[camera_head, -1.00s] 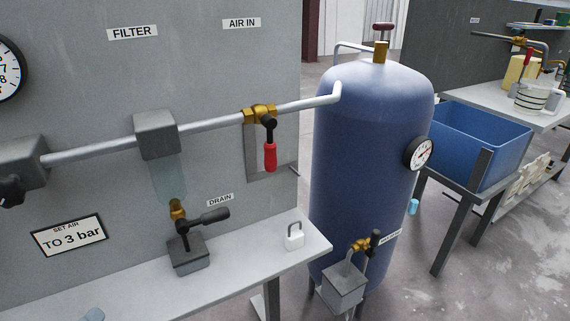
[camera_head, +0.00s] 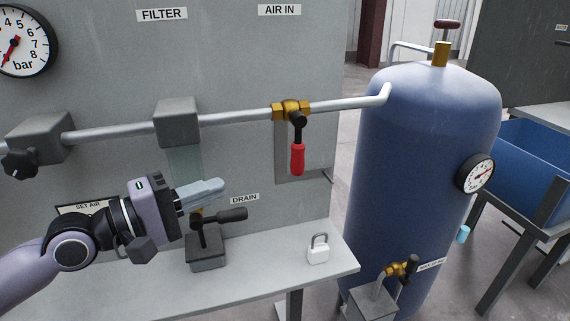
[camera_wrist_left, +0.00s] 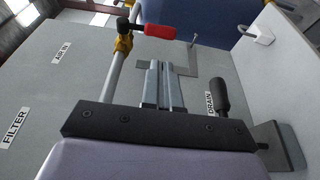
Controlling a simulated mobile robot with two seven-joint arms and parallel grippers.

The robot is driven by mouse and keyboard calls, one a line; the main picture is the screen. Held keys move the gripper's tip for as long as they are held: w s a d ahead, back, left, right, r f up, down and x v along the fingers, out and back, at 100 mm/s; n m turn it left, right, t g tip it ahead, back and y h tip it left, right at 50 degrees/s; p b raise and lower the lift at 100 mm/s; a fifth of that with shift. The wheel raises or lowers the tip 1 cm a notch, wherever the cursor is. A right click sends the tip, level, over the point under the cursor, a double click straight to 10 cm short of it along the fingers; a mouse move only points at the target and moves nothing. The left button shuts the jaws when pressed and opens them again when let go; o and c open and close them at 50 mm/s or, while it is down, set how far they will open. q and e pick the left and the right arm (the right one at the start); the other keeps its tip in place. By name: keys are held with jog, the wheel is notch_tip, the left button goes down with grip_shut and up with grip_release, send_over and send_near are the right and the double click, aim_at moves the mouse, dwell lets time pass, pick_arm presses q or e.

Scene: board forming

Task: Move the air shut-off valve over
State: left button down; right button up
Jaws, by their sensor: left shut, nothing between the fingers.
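The air shut-off valve is a brass body (camera_head: 291,110) on the grey pipe under the AIR IN label. Its red-gripped handle (camera_head: 298,159) hangs straight down. In the left wrist view the red handle (camera_wrist_left: 160,31) lies near the top, beyond my fingers. My left gripper (camera_head: 222,184) is shut and empty, in front of the filter bowl. It points right, left of the red handle and lower, apart from it. In the left wrist view its fingers (camera_wrist_left: 162,72) lie side by side. It hides part of the bowl and the SET AIR sign. My right gripper is not in view.
The drain valve's dark handle (camera_head: 232,214) is just below and right of my left gripper. A white padlock (camera_head: 318,249) stands on the shelf (camera_head: 275,268). The blue tank (camera_head: 415,170) stands at the right. Space before the red handle is clear.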

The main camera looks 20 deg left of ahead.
aim_at(292, 161)
pick_arm(q)
jog(key=p+x, duration=0.3)
jog(key=x, duration=1)
jog(key=shift+w+d, duration=0.1)
jog(key=shift+d, duration=0.05)
